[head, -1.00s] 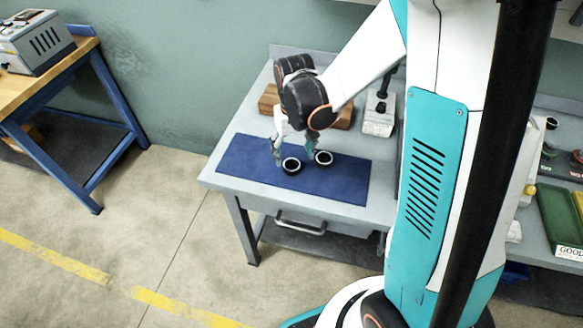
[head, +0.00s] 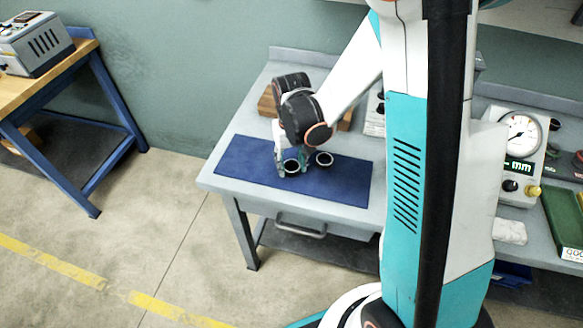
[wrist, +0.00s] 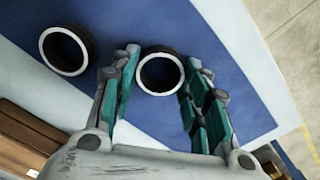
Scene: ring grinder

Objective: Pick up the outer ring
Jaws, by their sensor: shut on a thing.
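Two dark rings with pale rims lie on the blue mat (head: 345,185). One, the outer ring (wrist: 160,91), sits between my gripper's fingertips (wrist: 160,78) in the wrist view. The fingers are shut on it from both sides, and it appears to be still down at the mat. In the head view, my gripper (head: 291,168) points down over the mat and its fingers partly cover this ring. The second ring (wrist: 83,64) lies apart to the left in the wrist view. In the head view the second ring (head: 325,164) is just right of my gripper.
The mat lies on a grey workbench (head: 220,185). A wooden block (head: 266,101) stands behind my gripper. At the right is a bench with a dial gauge (head: 519,135) and a green tray (head: 563,220). A wooden table (head: 60,70) stands at the far left.

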